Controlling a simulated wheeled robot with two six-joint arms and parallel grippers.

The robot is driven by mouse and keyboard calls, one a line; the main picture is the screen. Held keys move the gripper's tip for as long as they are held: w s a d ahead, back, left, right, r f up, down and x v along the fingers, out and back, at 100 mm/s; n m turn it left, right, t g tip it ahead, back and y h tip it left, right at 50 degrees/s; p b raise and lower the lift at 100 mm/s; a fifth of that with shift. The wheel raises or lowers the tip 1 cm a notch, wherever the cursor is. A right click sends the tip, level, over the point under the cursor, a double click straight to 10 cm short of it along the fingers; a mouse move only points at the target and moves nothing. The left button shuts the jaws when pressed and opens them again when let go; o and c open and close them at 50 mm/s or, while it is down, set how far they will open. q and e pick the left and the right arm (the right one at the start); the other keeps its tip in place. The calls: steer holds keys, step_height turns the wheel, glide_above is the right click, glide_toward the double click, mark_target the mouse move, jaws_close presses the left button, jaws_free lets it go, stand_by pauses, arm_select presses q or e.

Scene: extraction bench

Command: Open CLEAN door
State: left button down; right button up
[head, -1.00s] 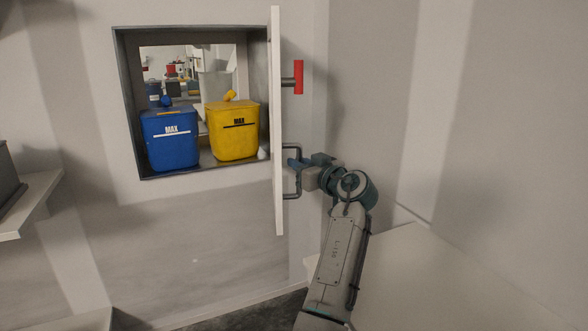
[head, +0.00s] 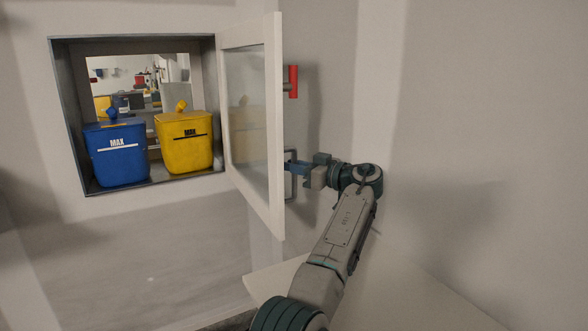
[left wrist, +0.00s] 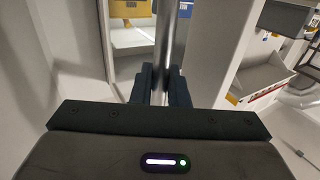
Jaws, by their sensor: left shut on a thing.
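The hatch door (head: 277,130), a white frame with a glass pane, stands swung open on the right side of the wall opening. Its pane side faces my head view. A grey bar handle (head: 293,192) sits on its far face, below a red-gripped latch (head: 293,82). My left gripper (head: 292,168) is shut on the bar handle. In the left wrist view the fingers (left wrist: 160,88) close around the upright metal bar (left wrist: 168,40). My right gripper is not in view. No CLEAN label is readable.
A blue bin (head: 117,160) and a yellow bin (head: 184,150), both marked MAX, stand inside the hatch (head: 62,110). Another room shows through its back. A pale flat surface (head: 420,285) lies below my arm, near the right wall.

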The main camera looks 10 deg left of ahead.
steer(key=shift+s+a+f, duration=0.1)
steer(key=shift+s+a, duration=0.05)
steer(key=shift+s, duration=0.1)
arm_select(q)
steer(key=c, duration=1.5)
jaws_free()
steer(key=shift+a, duration=0.1)
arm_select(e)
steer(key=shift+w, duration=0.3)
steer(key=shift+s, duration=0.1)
